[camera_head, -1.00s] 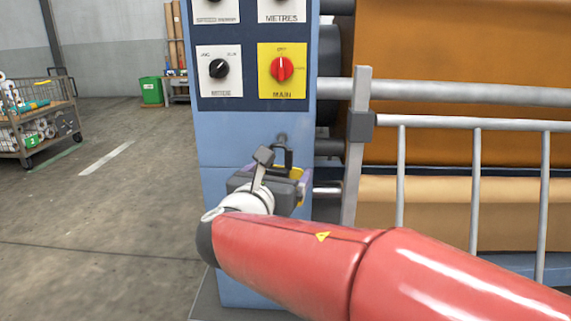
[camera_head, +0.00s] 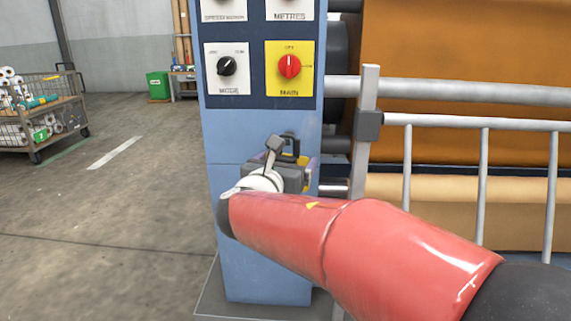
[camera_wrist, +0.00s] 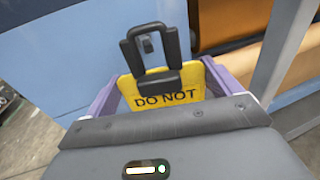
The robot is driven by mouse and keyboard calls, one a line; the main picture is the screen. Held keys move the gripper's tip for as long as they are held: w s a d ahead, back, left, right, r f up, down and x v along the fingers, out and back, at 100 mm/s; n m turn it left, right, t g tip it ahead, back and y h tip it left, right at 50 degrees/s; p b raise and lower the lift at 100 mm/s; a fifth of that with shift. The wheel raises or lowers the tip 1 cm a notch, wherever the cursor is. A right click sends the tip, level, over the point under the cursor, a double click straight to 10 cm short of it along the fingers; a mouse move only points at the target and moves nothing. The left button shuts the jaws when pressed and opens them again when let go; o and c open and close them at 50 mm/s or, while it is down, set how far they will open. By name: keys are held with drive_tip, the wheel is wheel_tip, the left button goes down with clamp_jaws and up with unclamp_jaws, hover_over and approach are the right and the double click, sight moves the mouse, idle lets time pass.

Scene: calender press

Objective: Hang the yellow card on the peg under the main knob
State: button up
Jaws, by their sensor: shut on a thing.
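The yellow card (camera_wrist: 166,92), printed "DO NOT", is in my gripper (camera_wrist: 163,84) between the purple fingers in the wrist view. A black loop-shaped hanger (camera_wrist: 129,54) rises from the card's top edge. A small dark peg (camera_wrist: 148,44) on the blue cabinet face shows through the loop's opening; I cannot tell whether the loop is around it or only in front of it. In the head view the loop (camera_head: 290,138) stands below the red main knob (camera_head: 290,67). The card's lower part is hidden by my gripper.
The blue cabinet (camera_head: 245,130) carries other knobs, including the black mode knob (camera_head: 227,66). A grey upright post (camera_head: 366,150) and rail stand close to the right of my gripper. A wire cart (camera_head: 40,120) is far left; the floor between is open.

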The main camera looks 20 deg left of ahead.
drive_tip(key=shift+w+a+f+p, duration=0.1)
drive_tip(key=shift+w+a+p, duration=0.1)
drive_tip(key=shift+w, duration=0.6)
drive_tip(key=shift+w+a+p, duration=0.1)
drive_tip(key=shift+w+a, duration=0.05)
drive_tip(key=shift+w, duration=0.6)
drive_tip(key=shift+w+f, duration=0.25)
drive_tip(key=shift+w, duration=0.05)
drive_tip(key=shift+w+f+b, duration=0.1)
drive_tip(key=shift+b, duration=0.2)
drive_tip(key=shift+a, duration=0.1)
